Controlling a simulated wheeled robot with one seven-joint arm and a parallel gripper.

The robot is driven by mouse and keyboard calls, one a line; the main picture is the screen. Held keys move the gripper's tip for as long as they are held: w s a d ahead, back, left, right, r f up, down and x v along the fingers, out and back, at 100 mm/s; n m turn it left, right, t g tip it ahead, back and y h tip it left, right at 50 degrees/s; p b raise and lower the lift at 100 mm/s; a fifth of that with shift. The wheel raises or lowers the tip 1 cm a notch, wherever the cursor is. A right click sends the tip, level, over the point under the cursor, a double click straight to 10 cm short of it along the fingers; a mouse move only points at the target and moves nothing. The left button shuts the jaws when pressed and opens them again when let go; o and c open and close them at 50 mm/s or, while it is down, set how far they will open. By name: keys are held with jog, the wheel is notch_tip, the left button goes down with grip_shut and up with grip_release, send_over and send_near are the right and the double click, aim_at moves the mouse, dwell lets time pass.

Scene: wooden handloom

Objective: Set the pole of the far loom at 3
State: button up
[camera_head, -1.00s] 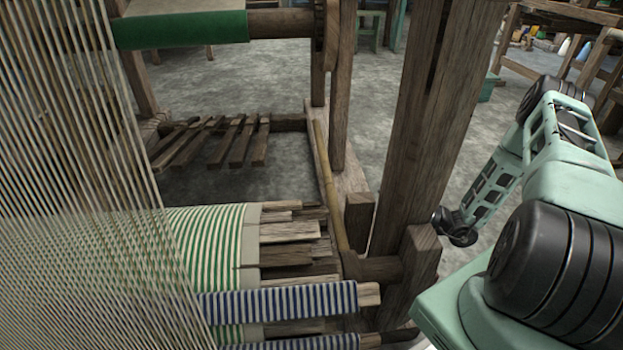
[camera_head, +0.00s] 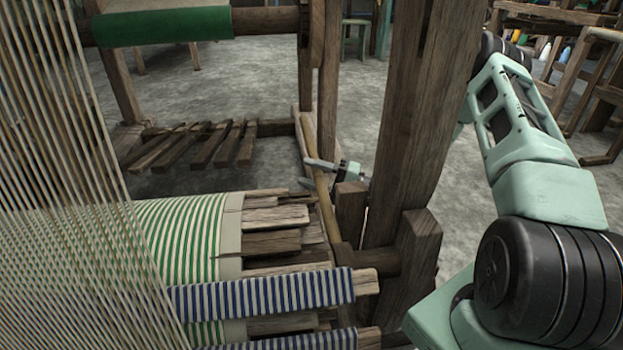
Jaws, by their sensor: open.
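A slim yellowish-brown pole (camera_head: 328,212) leans in the wooden loom frame, running from the back beside the treadles down to the round beam end by the right post. My gripper (camera_head: 306,175) shows small, left of the thick post, close to the upper part of this pole. Its two fingers are spread apart, pointing left, one above the other. I cannot tell whether the pole lies between the fingers or is touched by them. The post hides part of my arm behind the gripper. No number marks can be made out.
The thick upright post (camera_head: 412,130) stands between my arm and the loom. White warp threads (camera_head: 70,200) fill the left. A green-striped cloth roll (camera_head: 180,240) and blue-striped bars (camera_head: 260,296) lie in front. Wooden treadles (camera_head: 205,142) sit behind. Grey floor is open behind the post.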

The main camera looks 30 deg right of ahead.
jog(key=shift+w+a, duration=0.1)
grip_shut()
jog(key=shift+f+m+h+p, duration=0.4)
jog(key=shift+f+m+p, duration=0.6)
jog(key=shift+f+p, duration=1.25)
jog(key=shift+r, duration=0.1)
grip_release()
jog(key=p+v, duration=0.5)
jog(key=v, duration=1.2)
jog(key=shift+p, duration=0.35)
